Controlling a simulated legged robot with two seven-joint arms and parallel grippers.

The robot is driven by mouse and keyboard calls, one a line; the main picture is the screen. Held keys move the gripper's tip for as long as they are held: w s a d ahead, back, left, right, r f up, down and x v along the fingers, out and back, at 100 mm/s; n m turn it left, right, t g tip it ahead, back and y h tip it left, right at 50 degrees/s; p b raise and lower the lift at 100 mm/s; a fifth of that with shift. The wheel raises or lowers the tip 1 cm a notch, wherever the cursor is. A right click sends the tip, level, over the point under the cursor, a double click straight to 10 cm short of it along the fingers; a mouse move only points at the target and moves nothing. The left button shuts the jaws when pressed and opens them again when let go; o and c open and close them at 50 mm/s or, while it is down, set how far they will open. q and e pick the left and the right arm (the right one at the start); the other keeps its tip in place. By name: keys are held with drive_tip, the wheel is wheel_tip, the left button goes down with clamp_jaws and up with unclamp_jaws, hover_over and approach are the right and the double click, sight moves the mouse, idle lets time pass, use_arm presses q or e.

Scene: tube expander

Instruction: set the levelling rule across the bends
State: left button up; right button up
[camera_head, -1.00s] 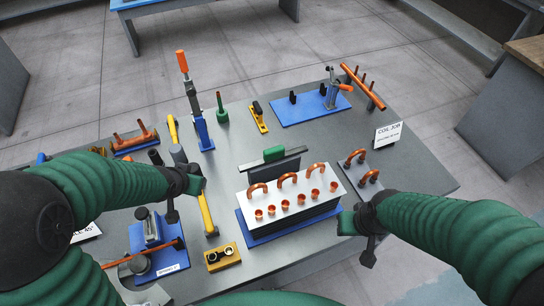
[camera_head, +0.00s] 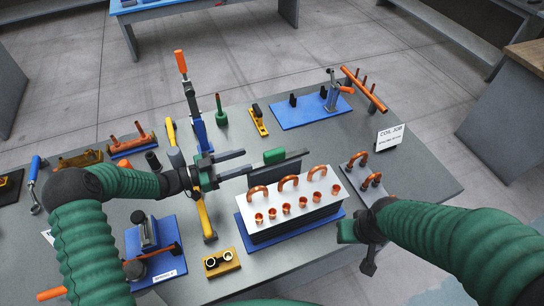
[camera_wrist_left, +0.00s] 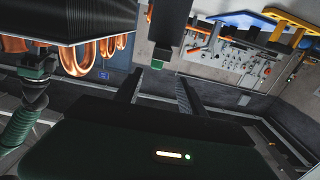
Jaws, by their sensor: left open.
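The levelling rule appears to be the dark grey plate (camera_head: 291,166) with a green grip (camera_head: 274,156), upright behind the coil block (camera_head: 300,197). Three copper bends (camera_head: 288,182) arch up along the block's back row. My left gripper (camera_head: 243,162) is open and empty, its fingers pointing right toward the rule's left end, apart from the green grip. In the left wrist view, the green grip (camera_wrist_left: 157,64) shows beyond and between the two finger tips (camera_wrist_left: 160,78); copper bends (camera_wrist_left: 75,55) hang at left. My right gripper (camera_head: 352,229) is right of the block; its jaws are unclear.
A plate with loose copper bends (camera_head: 366,182) lies right of the block. A yellow block (camera_head: 222,262) sits in front.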

sight(274, 151)
use_arm(q)
drive_tip(key=x, duration=0.6)
drive_tip(key=shift+d+p, duration=0.15)
drive_tip(key=shift+p, duration=0.2)
drive_tip(key=shift+d, duration=0.4)
drive_tip(key=p+x, duration=0.2)
drive_tip(key=x, duration=0.1)
drive_tip(key=shift+d, duration=0.1)
drive_tip(key=shift+w+d, duration=0.1)
drive_tip(key=shift+w, duration=0.05)
drive_tip(key=shift+d+f, duration=0.15)
drive_tip(key=shift+d, duration=0.35)
drive_tip(key=c, duration=0.7)
drive_tip(key=shift+a, duration=0.1)
clamp_jaws()
drive_tip(key=shift+a, duration=0.15)
use_arm(e)
drive_tip(key=r, duration=0.2)
drive_tip(key=shift+d+r, duration=0.25)
drive_tip(key=shift+r, duration=0.15)
